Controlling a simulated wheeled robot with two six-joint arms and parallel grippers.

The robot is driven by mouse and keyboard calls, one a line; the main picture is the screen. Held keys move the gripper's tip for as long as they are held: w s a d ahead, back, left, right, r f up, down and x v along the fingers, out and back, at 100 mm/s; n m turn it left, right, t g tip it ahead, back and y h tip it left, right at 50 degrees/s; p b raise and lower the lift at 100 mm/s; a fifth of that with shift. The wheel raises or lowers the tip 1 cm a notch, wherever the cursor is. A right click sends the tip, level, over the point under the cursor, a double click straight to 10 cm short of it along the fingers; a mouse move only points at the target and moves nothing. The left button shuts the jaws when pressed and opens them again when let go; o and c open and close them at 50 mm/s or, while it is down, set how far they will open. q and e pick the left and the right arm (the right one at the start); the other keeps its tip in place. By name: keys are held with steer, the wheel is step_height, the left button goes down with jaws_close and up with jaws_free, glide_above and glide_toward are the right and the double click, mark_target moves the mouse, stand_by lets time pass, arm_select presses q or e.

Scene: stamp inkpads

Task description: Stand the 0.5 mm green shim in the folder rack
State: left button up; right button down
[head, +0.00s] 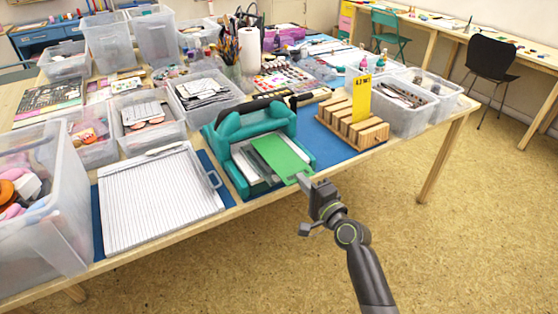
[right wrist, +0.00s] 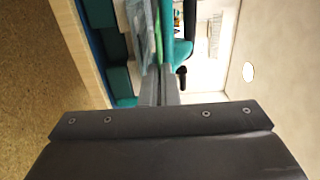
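The green shim (head: 282,157) is a thin bright green sheet lying flat at the front of a teal press (head: 228,127); its front edge reaches my right gripper. My right gripper (head: 304,181) is at that front edge, its fingers closed together on the sheet. In the right wrist view the fingers (right wrist: 160,88) are nearly touching, with a thin green strip, the green shim (right wrist: 159,35), running out from between them. The wooden folder rack (head: 350,130) with several slots stands right of the press; a yellow labelled sheet (head: 362,98) stands upright in it. My left gripper is out of view.
A lined white board (head: 157,197) lies left of the press. Clear bins (head: 404,108) stand just right of and behind the rack, and more bins (head: 205,95) stand behind the press. A blue mat (head: 322,149) shows between press and rack. The floor in front is clear.

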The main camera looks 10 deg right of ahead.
steer(key=s+d+r+p, duration=0.2)
steer(key=s+d+r, duration=0.1)
steer(key=s, duration=0.6)
steer(key=s+d+r+p, duration=0.3)
steer(key=s, duration=0.6)
steer(key=shift+s+d+r, duration=0.3)
steer(key=shift+d+r, duration=0.05)
steer(key=shift+d, duration=0.05)
